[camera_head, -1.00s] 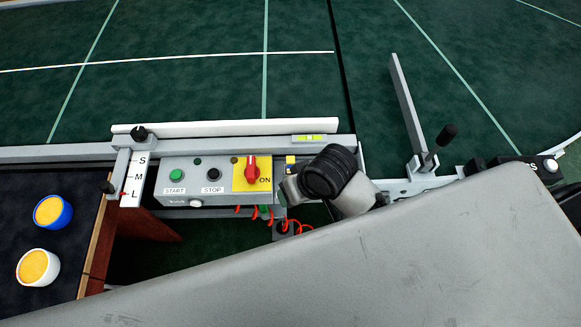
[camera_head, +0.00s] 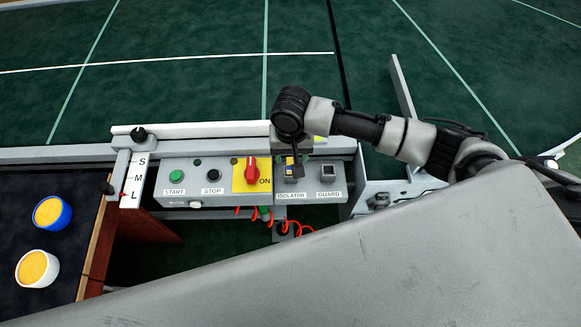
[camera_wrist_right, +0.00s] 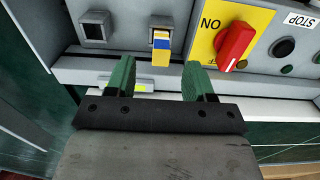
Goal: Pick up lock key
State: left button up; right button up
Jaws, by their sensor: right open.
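The lock key appears to be the small yellow and blue tag (camera_head: 290,172) at the ISOLATOR slot of the grey control box (camera_head: 225,200). In the right wrist view the yellow and blue tag (camera_wrist_right: 161,48) stands out from its slot, just beyond the fingertips and between their lines. My right gripper (camera_wrist_right: 159,78) is open, with green fingers and nothing between them. In the head view my right gripper (camera_head: 290,148) is above the ISOLATOR part of the box and partly covers the slot. My left gripper is not in view.
Left of the key are a red switch on a yellow ON plate (camera_head: 251,172) and START and STOP buttons (camera_head: 213,175). The GUARD socket (camera_head: 328,172) is at the right. Red coiled cable (camera_head: 262,214) hangs below. Two orange-topped pots (camera_head: 53,212) are at the left.

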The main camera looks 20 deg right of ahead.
aim_at(291, 161)
jog(key=f, duration=0.6)
jog(key=shift+w+f, duration=0.3)
jog(key=shift+f, duration=0.1)
grip_shut()
jog(key=shift+r, duration=0.15)
